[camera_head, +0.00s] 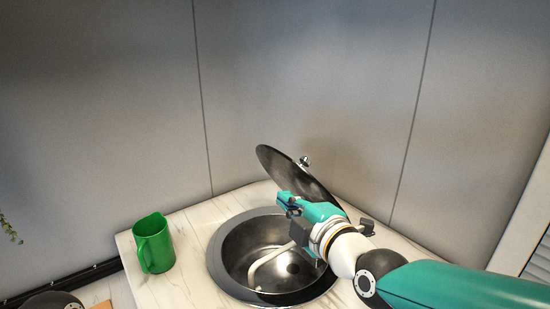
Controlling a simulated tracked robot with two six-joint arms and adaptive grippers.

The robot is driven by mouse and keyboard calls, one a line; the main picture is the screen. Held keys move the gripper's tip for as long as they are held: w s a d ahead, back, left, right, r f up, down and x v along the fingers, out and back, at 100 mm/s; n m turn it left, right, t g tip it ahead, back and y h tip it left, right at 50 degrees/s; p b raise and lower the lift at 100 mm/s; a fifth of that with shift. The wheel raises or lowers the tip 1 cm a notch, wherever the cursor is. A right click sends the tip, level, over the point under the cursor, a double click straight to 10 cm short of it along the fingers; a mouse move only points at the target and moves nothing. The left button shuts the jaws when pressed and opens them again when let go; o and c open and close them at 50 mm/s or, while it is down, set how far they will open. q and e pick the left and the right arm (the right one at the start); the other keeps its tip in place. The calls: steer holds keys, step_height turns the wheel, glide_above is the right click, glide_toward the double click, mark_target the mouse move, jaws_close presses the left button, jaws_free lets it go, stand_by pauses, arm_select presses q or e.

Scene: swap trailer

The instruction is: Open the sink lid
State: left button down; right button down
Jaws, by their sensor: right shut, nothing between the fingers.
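The sink (233,281) is a round, dark metal basin set in a white marbled counter. Its lid (276,161) is a dark round disc, tilted up and leaning back at the rear of the sink. A small knob (304,161) shows at the lid's upper edge. My right gripper (283,200) is shut and empty, in front of the lid and above the sink's back right part. It hides the lower part of the lid, and I cannot tell whether it touches it. My left gripper is not in view.
A green mug (153,243) stands on the counter (190,232) left of the sink. A pale bent faucet (268,262) lies within the basin. Grey wall panels (300,75) rise close behind the counter. A slatted white panel (525,230) is at the right.

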steer(key=w+r+n+p, duration=0.1)
steer(key=w+p, duration=0.1)
steer(key=w, duration=0.3)
steer(key=w+a+r+n+t+p, duration=0.1)
steer(key=w+r+p, duration=0.1)
steer(key=w, duration=0.4)
steer(key=shift+w+a+n+y+p, duration=0.3)
steer(key=shift+n+p, duration=0.1)
steer(key=shift+p, duration=0.1)
steer(key=shift+d+r, duration=0.1)
steer(key=shift+r, duration=0.05)
